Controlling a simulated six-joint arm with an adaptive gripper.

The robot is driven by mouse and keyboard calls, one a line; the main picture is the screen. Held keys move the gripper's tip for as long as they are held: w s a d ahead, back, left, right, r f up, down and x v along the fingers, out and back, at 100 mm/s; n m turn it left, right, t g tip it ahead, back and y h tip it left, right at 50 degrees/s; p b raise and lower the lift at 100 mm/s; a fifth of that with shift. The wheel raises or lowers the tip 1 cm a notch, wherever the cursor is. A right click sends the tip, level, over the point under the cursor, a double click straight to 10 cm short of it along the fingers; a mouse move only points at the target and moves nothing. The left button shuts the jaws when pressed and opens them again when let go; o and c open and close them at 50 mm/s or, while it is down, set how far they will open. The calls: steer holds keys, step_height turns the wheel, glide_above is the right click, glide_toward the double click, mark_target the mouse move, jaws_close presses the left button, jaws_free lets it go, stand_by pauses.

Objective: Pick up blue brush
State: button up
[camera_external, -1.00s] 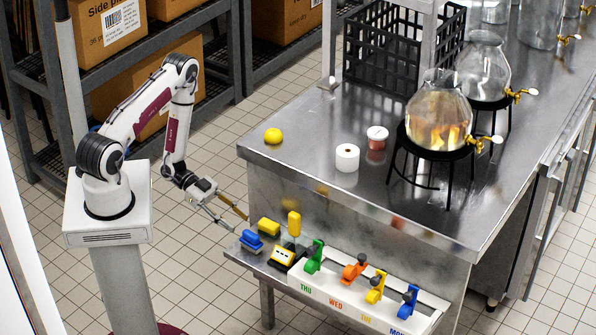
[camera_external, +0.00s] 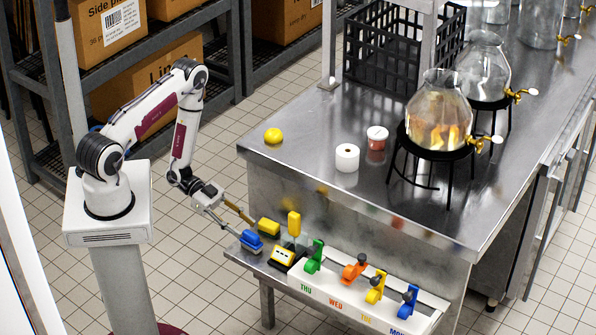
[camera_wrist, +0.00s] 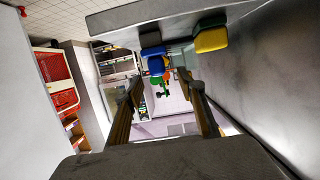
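The blue brush (camera_external: 251,238) sits at the left end of the low shelf, next to a yellow brush (camera_external: 268,227). In the wrist view the blue brush (camera_wrist: 153,51) shows beyond the fingers, left of the yellow brush (camera_wrist: 211,40). My gripper (camera_external: 246,229) is open, its two fingers spread, with the tips close to the blue brush. In the wrist view the fingers of my gripper (camera_wrist: 165,90) stand apart with nothing held between them. I cannot tell whether a finger touches the brush.
A yellow and black device (camera_external: 283,256) and an upright yellow item (camera_external: 294,223) are near the brushes. Coloured clips stand in a white holder (camera_external: 330,283) to the right. The steel table (camera_external: 290,160) rises behind the shelf.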

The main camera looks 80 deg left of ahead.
mark_target(252, 240)
steer(key=shift+w+d+f, duration=0.55)
steer(key=shift+d+f, duration=0.1)
steer(key=shift+d, duration=0.2)
steer(key=shift+x, duration=1.2)
jaws_close()
